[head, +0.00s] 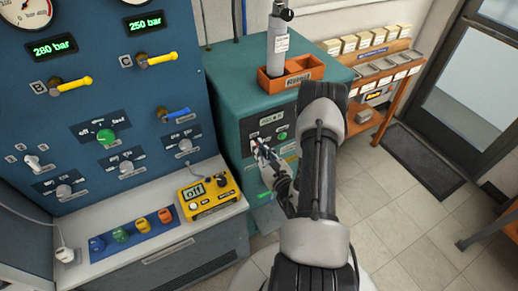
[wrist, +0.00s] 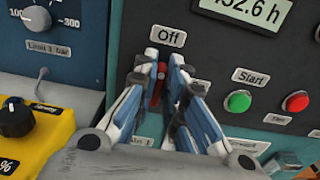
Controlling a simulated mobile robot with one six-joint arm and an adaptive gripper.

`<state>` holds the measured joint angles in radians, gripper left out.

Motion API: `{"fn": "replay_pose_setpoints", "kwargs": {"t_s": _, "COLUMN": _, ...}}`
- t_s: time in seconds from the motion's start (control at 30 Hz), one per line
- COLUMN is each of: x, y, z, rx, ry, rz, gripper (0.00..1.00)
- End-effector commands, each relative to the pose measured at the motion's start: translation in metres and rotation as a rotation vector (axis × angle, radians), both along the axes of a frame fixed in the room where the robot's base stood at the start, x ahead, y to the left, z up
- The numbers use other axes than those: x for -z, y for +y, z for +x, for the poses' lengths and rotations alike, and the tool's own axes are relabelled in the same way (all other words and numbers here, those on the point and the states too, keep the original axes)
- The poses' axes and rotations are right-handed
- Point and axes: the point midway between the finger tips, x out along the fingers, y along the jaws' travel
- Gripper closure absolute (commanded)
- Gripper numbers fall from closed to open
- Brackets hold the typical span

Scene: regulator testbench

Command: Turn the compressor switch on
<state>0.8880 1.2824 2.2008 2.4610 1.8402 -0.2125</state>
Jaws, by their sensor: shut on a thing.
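The compressor is the teal cabinet (head: 226,88) with a dark front panel. In the wrist view its panel carries an "Off" label (wrist: 170,36). Just below that label, a narrow red switch lever (wrist: 158,88) shows between my fingers. My gripper (wrist: 164,72) points at the panel, its blue-and-white fingers shut on the lever from both sides. The fingers hide most of the switch and its base, and a label below is partly covered. In the head view my gripper (head: 261,148) is at the left of the cabinet's front panel, and the switch itself is too hidden to make out.
A green Start button (wrist: 238,101) and a red button (wrist: 293,107) are right of the switch. A yellow meter (head: 209,196) stands close to the left. An orange holder (head: 290,77) with a grey cylinder (head: 278,45) is on top of the cabinet.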

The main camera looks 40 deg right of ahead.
Motion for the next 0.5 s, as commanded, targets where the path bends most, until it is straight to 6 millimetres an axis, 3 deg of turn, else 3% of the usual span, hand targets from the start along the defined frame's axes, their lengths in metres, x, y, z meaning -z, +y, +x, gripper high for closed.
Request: {"fn": "replay_pose_setpoints", "kwargs": {"t_s": 0.5, "x": -0.0004, "y": -0.0002, "z": 0.0001, "rx": -0.001, "ry": -0.006, "rz": 0.022, "gripper": 1.00}}
